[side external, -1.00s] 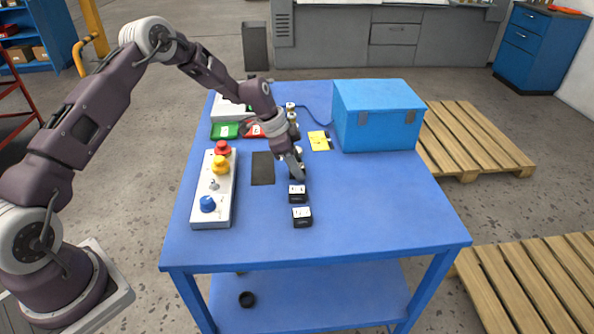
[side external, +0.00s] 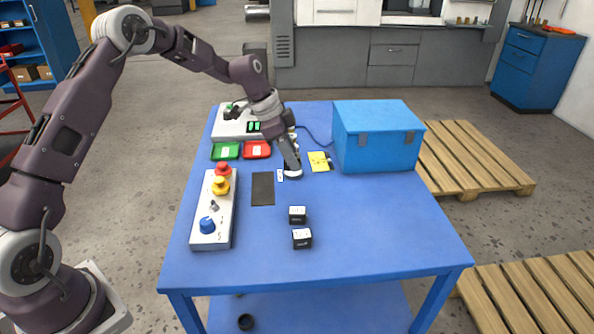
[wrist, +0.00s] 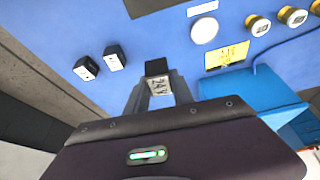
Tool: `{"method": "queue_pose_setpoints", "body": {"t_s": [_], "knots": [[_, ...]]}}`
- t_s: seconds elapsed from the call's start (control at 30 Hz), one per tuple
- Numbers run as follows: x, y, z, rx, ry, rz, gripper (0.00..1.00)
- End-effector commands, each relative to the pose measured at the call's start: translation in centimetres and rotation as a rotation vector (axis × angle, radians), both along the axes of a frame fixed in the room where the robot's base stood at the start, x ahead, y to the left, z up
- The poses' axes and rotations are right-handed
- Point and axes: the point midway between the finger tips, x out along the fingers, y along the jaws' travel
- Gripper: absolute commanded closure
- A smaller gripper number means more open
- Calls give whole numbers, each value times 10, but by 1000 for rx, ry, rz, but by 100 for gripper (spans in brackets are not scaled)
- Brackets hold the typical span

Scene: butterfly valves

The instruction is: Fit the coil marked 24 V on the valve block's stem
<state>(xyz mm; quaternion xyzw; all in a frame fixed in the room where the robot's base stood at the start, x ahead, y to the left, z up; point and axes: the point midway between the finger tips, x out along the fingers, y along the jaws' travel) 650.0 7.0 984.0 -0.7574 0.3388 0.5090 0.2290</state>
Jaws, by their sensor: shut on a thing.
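My gripper (side external: 291,170) is shut on a black coil (wrist: 157,68), whose white face reads 24 V in the wrist view. The coil is held above the blue table. In the side view the gripper hides most of it. A pale round disc (wrist: 205,30) lies beyond the coil in the wrist view, up and to the right, beside a white label (wrist: 202,8). Several brass-rimmed round fittings (wrist: 258,25) stand further right. I cannot tell which of these is the valve block's stem. Two other black coils with white faces, one (side external: 297,215) and another (side external: 302,238), stand on the table.
A blue toolbox (side external: 375,140) stands at the back right, by a yellow note (side external: 319,161). A button panel (side external: 213,208) stands at the left. Green (side external: 225,151) and red (side external: 257,149) trays lie behind a dark mat (side external: 262,188). The front right is clear.

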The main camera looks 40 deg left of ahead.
Motion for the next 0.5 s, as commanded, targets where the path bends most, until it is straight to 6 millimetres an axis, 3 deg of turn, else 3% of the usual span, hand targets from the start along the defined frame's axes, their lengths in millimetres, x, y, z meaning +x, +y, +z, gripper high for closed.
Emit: {"method": "queue_pose_setpoints", "body": {"t_s": [0.17,0.3,0.4,0.5], "knots": [[-49,46,2,18,17,-125,100],[-107,80,3,17,22,-277,100],[-146,93,5,8,15,-380,100],[-172,98,6,-3,6,-452,100]]}}
